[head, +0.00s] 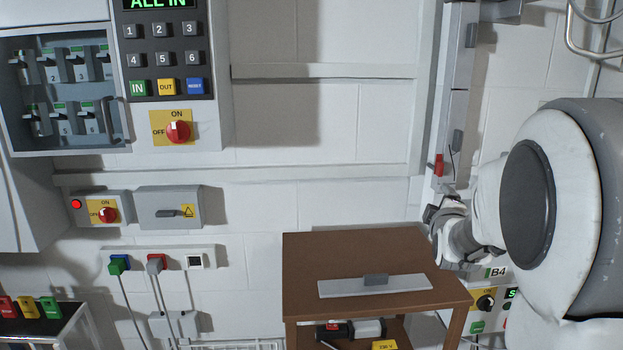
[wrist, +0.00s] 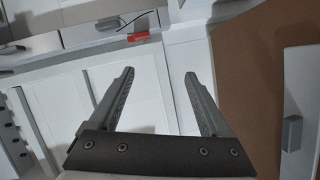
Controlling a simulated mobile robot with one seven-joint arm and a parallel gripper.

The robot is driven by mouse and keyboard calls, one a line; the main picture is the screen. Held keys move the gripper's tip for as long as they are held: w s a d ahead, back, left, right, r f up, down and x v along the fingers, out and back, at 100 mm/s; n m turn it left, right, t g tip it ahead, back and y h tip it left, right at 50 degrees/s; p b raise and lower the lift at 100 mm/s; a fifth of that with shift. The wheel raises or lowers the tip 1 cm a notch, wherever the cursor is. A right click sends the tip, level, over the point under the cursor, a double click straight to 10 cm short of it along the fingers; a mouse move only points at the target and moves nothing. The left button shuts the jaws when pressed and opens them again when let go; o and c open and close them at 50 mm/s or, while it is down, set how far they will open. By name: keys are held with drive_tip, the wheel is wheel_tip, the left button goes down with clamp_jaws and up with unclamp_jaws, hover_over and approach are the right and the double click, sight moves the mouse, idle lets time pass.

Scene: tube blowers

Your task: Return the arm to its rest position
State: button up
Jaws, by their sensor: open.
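My gripper (wrist: 159,74) is open and empty in the wrist view, its two dark fingers well apart with pale wall panels behind them. In the head view my arm reaches in from the right side, white and grey, and partly hides the right part of the wall. Its wrist end (head: 447,228) is beside the right back corner of the brown table (head: 345,260), near the wall. The fingers are hard to make out in the head view.
A grey panel with a handle (head: 345,287) lies on the table; it also shows at the right of the wrist view (wrist: 298,110). A red latch (head: 439,165) is on the vertical duct close to my wrist. A box labelled B4 (head: 490,290) stands below my arm. Wall left of the table holds switches.

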drive_tip(key=s+a+f+m+g+y, duration=0.25)
drive_tip(key=s+a+m, duration=0.2)
drive_tip(key=s, duration=0.65)
drive_tip(key=s+a+f+m+g+y, duration=0.1)
drive_tip(key=s+a+m+g, duration=0.4)
drive_tip(key=s, duration=0.6)
drive_tip(key=s+a+f+m+g+y, duration=0.2)
drive_tip(key=s+a, duration=0.5)
drive_tip(key=s, duration=0.5)
wheel_tip(320, 180, up, 23)
drive_tip(key=p, duration=2.3)
drive_tip(key=shift+w, duration=0.15)
